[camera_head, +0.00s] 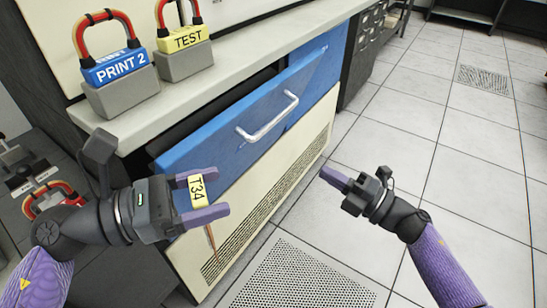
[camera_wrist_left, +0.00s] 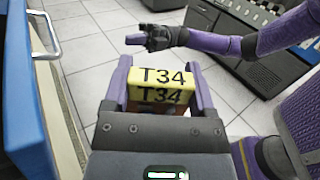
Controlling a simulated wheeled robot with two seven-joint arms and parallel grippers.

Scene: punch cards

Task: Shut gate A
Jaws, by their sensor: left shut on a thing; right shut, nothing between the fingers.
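No thing marked gate A can be read in either view. My left gripper (camera_head: 208,196) is shut on a yellow block marked T34 (camera_head: 197,192), held in front of the blue drawer front. The block and its label also show between the fingers in the left wrist view (camera_wrist_left: 161,77). My right gripper (camera_head: 325,174) is shut and empty over the floor to the right of the cabinet. It also shows in the left wrist view (camera_wrist_left: 130,40).
A blue drawer (camera_head: 225,137) with a pale handle (camera_head: 268,121) stands partly open below the grey counter (camera_head: 230,55). A blue PRINT 2 block (camera_head: 121,68) and a yellow TEST block (camera_head: 183,39), with red handles, stand on grey bases there. The tiled floor (camera_head: 450,170) at right is clear.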

